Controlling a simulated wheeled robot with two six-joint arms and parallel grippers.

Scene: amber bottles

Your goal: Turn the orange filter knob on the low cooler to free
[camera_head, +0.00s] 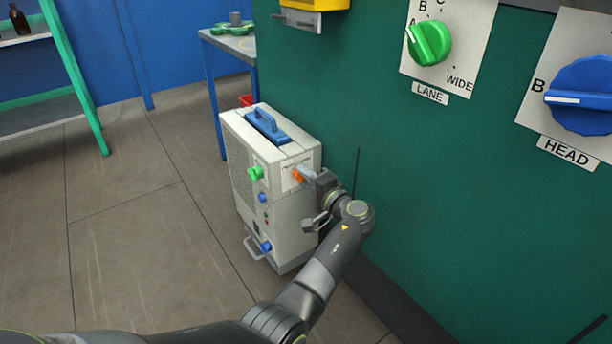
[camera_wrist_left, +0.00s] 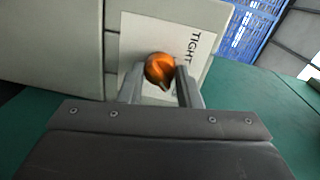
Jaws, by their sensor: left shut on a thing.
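The low cooler (camera_head: 270,190) is a pale box standing on the floor against the green wall. Its orange filter knob (camera_head: 298,175) sits high on the front right, partly hidden by my gripper. In the left wrist view the orange knob (camera_wrist_left: 160,71) stands on a white label plate (camera_wrist_left: 145,35) that reads "TIGHT"; the other lettering is hidden. My left gripper (camera_head: 306,176) is at the knob, and its fingers (camera_wrist_left: 160,85) are shut on it from both sides. My right gripper is not in view.
The cooler also has a blue top handle (camera_head: 267,127), a green knob (camera_head: 256,172) and a blue knob (camera_head: 266,247) low down. The green wall carries a LANE dial (camera_head: 429,43) and a HEAD dial (camera_head: 585,95). A blue table (camera_head: 240,42) stands behind. The floor at left is clear.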

